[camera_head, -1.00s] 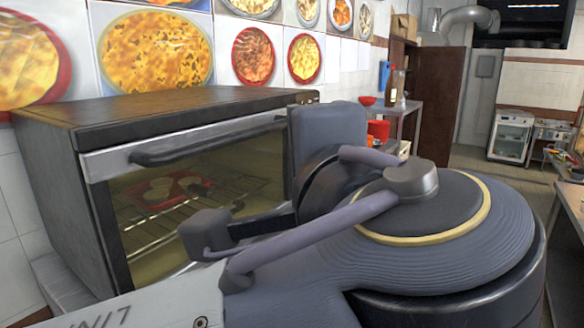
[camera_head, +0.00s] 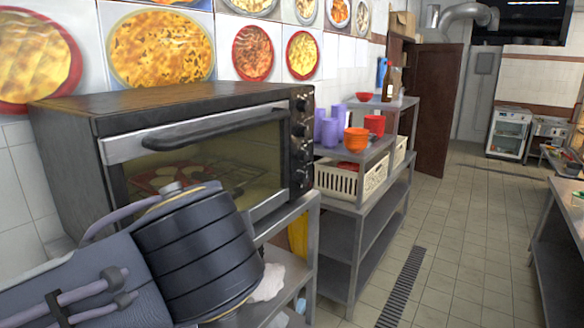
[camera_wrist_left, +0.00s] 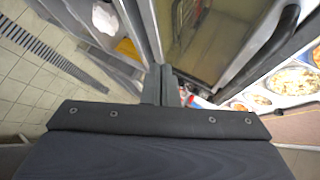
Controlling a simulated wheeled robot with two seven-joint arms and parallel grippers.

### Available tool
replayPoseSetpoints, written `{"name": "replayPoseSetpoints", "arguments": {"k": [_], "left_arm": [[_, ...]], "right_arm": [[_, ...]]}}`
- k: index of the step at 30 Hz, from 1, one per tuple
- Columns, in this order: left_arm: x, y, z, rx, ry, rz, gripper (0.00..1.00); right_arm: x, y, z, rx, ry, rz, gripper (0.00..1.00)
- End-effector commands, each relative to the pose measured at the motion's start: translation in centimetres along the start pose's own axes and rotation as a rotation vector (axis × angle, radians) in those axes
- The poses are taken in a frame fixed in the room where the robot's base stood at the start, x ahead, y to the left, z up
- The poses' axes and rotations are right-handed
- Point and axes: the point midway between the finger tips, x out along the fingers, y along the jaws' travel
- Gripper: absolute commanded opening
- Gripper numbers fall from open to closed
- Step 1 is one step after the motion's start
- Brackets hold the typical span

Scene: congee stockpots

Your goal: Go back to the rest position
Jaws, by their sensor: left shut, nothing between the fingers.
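My left arm comes in from the lower left in the head view, with a large dark joint in front of the oven's lower left. The left gripper's fingers are outside the head view. In the left wrist view the left gripper (camera_wrist_left: 161,86) is shut and empty, its fingers together at the middle of the picture. My right gripper is in neither view.
A toaster oven (camera_head: 190,95) with its door shut stands on a metal stand (camera_head: 300,215). Beyond it, a shelf (camera_head: 362,205) holds purple cups (camera_head: 328,128), orange bowls (camera_head: 356,138) and a white basket (camera_head: 350,180). The tiled floor (camera_head: 450,240) to the right is clear.

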Motion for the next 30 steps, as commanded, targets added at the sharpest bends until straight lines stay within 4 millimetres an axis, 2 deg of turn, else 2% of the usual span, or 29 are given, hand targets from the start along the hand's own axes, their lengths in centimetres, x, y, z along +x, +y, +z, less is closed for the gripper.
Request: {"name": "replayPoseSetpoints", "arguments": {"k": [1, 3, 5, 6, 8, 9, 12, 15, 18, 22, 30], "left_arm": [[1.5, 1.3, 2.5, -0.043, -0.027, 0.064, 0.0], [3.2, 3.9, 5.9, -0.124, -0.058, 0.174, 0.0], [4.4, 6.8, 9.2, -0.224, -0.09, 0.282, 0.0], [4.8, 9.0, 11.3, -0.307, -0.111, 0.358, 0.0], [5.0, 12.6, 14.2, -0.455, -0.142, 0.467, 0.0], [4.9, 15.2, 15.8, -0.57, -0.163, 0.537, 0.0], [3.8, 20.9, 18.3, -0.886, -0.205, 0.677, 0.0], [2.7, 24.7, 19.1, -1.161, -0.23, 0.751, 0.0], [2.1, 26.8, 19.0, -1.352, -0.24, 0.781, 0.0], [1.9, 27.8, 18.9, -1.463, -0.242, 0.793, 0.0], [1.9, 27.9, 18.8, -1.47, -0.243, 0.797, 0.0]], "right_arm": [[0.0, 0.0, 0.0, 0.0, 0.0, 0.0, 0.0], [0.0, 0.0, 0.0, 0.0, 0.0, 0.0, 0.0], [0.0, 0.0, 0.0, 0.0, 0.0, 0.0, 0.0], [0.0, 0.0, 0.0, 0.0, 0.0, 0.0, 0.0], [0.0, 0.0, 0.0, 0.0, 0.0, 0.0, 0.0], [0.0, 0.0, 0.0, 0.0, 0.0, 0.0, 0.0], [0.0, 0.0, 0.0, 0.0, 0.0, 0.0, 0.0], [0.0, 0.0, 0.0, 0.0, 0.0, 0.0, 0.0], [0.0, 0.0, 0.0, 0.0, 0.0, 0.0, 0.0], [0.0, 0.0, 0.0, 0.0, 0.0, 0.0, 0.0], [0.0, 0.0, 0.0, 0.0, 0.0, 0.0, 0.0]]}}
